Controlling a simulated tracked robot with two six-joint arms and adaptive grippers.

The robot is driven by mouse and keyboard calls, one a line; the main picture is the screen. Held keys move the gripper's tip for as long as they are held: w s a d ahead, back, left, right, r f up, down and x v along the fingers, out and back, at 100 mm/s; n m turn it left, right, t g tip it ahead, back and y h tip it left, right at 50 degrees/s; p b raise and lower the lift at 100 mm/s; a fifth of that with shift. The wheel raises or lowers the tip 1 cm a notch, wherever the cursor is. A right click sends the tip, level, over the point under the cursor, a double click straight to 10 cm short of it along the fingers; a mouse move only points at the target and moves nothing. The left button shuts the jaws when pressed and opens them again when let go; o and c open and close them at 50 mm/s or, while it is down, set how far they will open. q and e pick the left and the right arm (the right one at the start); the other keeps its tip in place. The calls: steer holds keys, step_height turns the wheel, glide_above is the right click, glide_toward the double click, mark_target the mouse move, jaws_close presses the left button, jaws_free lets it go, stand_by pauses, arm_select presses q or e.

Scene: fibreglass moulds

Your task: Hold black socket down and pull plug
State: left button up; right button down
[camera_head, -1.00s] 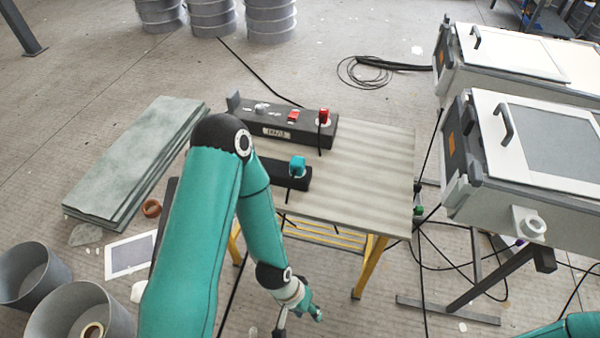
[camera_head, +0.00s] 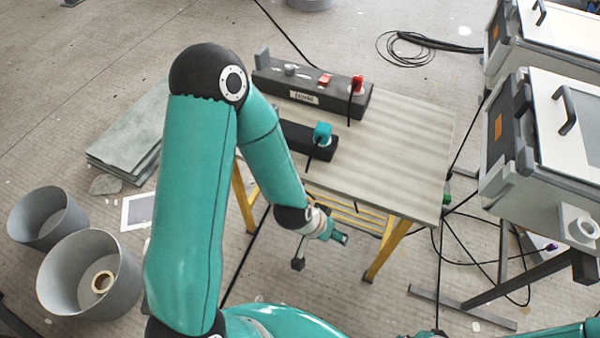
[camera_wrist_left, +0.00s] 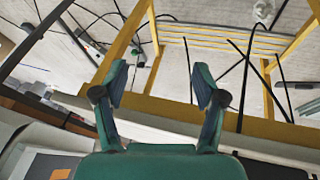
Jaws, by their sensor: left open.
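A small black socket block (camera_head: 318,152) lies on the front left of the worktable, its left end hidden behind my left arm. A teal plug (camera_head: 322,133) stands in it with a black cable. Behind it is a longer black socket strip (camera_head: 330,103) with a white label; a red plug (camera_head: 358,84) sits at its right end. My left gripper (camera_head: 321,252) is open and empty, in front of the table and apart from both sockets. In the left wrist view, its spread fingers (camera_wrist_left: 160,78) face the yellow table frame. Of my right arm only a piece shows at the lower right; its gripper is out of view.
The worktable (camera_head: 400,145) has a clear right half and yellow legs (camera_head: 386,250). White-lidded machines (camera_head: 560,130) stand to the right. Grey buckets (camera_head: 88,275) and stacked slabs (camera_head: 125,150) are on the left floor. Cables hang below the table.

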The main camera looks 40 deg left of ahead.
arm_select(q)
steer(key=w+a+r+t+y+b, duration=0.1)
steer(key=w+a+r+t+b, duration=0.1)
steer(key=b, duration=0.1)
steer(key=w+a+r+t+b, duration=0.2)
steer(key=b, duration=0.1)
steer(key=w+a+r+t+y+b, duration=0.1)
steer(key=w+a+r+b, duration=0.1)
steer(key=w+r+b, duration=0.1)
steer(key=shift+r+t+y, duration=0.1)
steer(key=shift+t+y, duration=0.2)
steer(key=shift+t, duration=0.1)
steer(key=n+t+y+b, duration=0.1)
steer(key=t+y+b, duration=0.25)
steer(key=b, duration=0.35)
glide_toward(320, 133)
arm_select(e)
step_height(320, 133, down, 19)
arm_select(q)
steer(key=shift+h, duration=0.25)
steer(key=p+x, duration=1)
steer(key=x, duration=0.2)
steer(key=shift+w+a, duration=0.2)
arm_select(e)
step_height(320, 133, up, 10)
steer(key=shift+r, duration=0.2)
arm_select(q)
jaws_close()
